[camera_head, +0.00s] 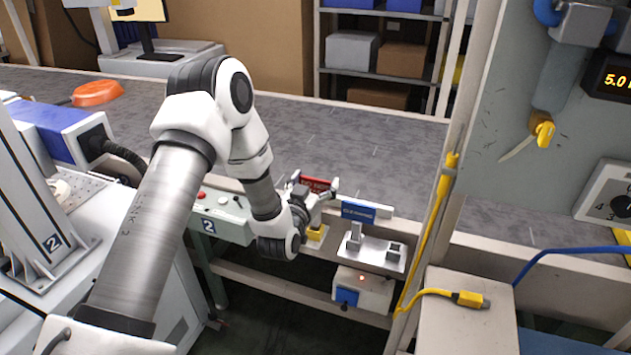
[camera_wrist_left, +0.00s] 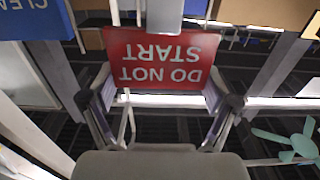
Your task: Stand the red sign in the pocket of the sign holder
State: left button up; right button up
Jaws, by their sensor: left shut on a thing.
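The red sign (camera_head: 314,184) with white lettering is in my left gripper (camera_head: 322,192), above the rail at the conveyor's near side. In the left wrist view the red sign (camera_wrist_left: 160,58) reads DO NOT START upside down, with the fingers of my left gripper (camera_wrist_left: 160,92) at its two sides. A blue sign (camera_head: 366,211) stands just to the right, above a grey metal bracket (camera_head: 378,252). A yellow block (camera_head: 315,235) sits below my gripper. I cannot make out the holder's pocket. My right gripper is not in view.
A white box with a red light (camera_head: 362,290) hangs below the bracket. A post with a yellow cable (camera_head: 430,230) stands close on the right.

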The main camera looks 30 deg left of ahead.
pick_arm(q)
jog(key=shift+f+b, duration=1.9)
jog(key=shift+f, duration=0.4)
jog(key=o, duration=1.3)
jog(key=v, duration=1.2)
jog(key=shift+s, duration=0.1)
jog(key=s+d+f+m+g+h+p, duration=0.1)
jog(key=s+d+f+m+g+h, duration=0.25)
jog(key=d+f, duration=0.6)
jog(key=s+f+g, duration=0.4)
jog(key=s+f, duration=0.1)
jog(key=s, duration=0.2)
jog(key=s+d+f+g, duration=0.1)
jog(key=s+f+g, duration=0.4)
jog(key=s, duration=0.2)
jog(key=s+f+n+g+h, duration=0.1)
jog(key=s+f+g, duration=0.4)
jog(key=s, duration=0.3)
jog(key=shift+d+f+p, duration=0.35)
jog(key=shift+f+p, duration=0.05)
jog(key=shift+f, duration=0.05)
